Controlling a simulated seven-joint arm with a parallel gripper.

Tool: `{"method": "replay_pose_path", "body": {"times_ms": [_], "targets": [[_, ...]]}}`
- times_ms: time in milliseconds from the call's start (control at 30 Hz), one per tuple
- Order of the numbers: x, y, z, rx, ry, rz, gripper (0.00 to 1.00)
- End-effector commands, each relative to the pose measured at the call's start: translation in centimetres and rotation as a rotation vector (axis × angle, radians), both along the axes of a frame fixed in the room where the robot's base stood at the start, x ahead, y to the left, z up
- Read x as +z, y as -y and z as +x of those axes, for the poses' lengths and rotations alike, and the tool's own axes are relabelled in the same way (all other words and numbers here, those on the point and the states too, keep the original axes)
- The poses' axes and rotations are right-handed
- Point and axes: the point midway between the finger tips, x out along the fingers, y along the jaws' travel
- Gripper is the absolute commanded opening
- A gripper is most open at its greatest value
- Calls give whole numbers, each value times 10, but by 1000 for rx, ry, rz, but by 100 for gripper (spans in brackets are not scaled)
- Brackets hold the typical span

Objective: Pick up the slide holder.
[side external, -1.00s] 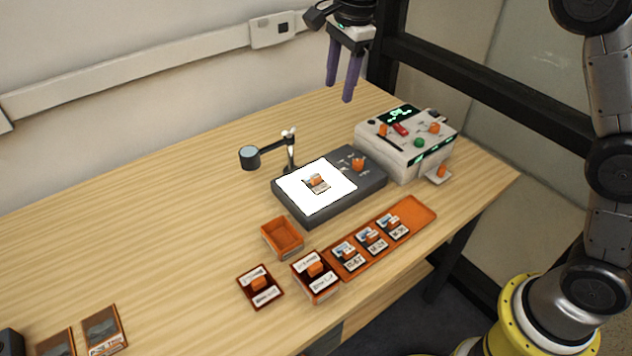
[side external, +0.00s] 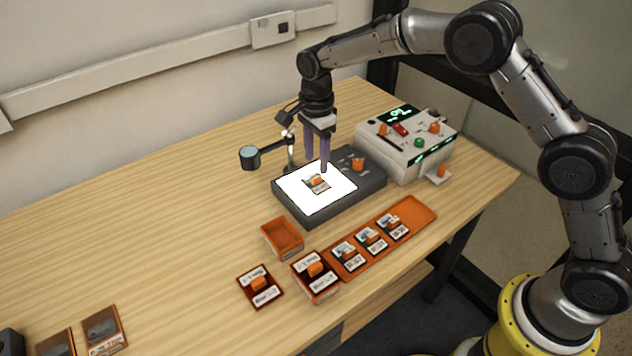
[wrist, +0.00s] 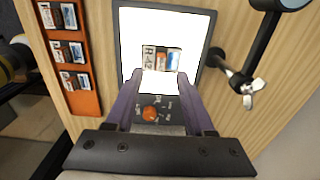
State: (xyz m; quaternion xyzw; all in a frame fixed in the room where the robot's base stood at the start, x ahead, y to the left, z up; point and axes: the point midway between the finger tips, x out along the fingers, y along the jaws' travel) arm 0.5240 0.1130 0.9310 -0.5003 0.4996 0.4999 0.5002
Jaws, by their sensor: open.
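A small slide holder (side external: 316,184) with an orange grip lies on the lit white panel of the dark light box (side external: 302,218). In the wrist view the slide holder (wrist: 162,60) lies on the bright panel, just beyond the fingertips and roughly centred between them. My gripper (side external: 316,163) is open, with its two purple fingers pointing down over the light box. It also shows in the wrist view (wrist: 160,88), with nothing between the fingers. More slide holders with labels (side external: 372,240) sit in a row in a long orange tray (side external: 418,215).
A lamp-like magnifier on an arm (side external: 250,157) stands close to the left of my gripper. A control box (side external: 405,145) stands to the right. An empty orange bin (side external: 283,238) and labelled boxes (side external: 316,275) stand in front.

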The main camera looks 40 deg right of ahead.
Motion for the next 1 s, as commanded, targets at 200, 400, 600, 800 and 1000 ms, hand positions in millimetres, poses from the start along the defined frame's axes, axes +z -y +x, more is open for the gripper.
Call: {"method": "replay_pose_path", "body": {"times_ms": [200, 400, 600, 800, 1000], "targets": [[-26, 0, 0, 0, -6, -1, 54], [-49, 0, 1, 0, -3, -1, 54], [-53, 0, 2, 0, 0, 0, 54], [-53, 0, 1, 0, -1, 0, 36], [-52, 0, 1, 0, -1, 0, 0]]}}
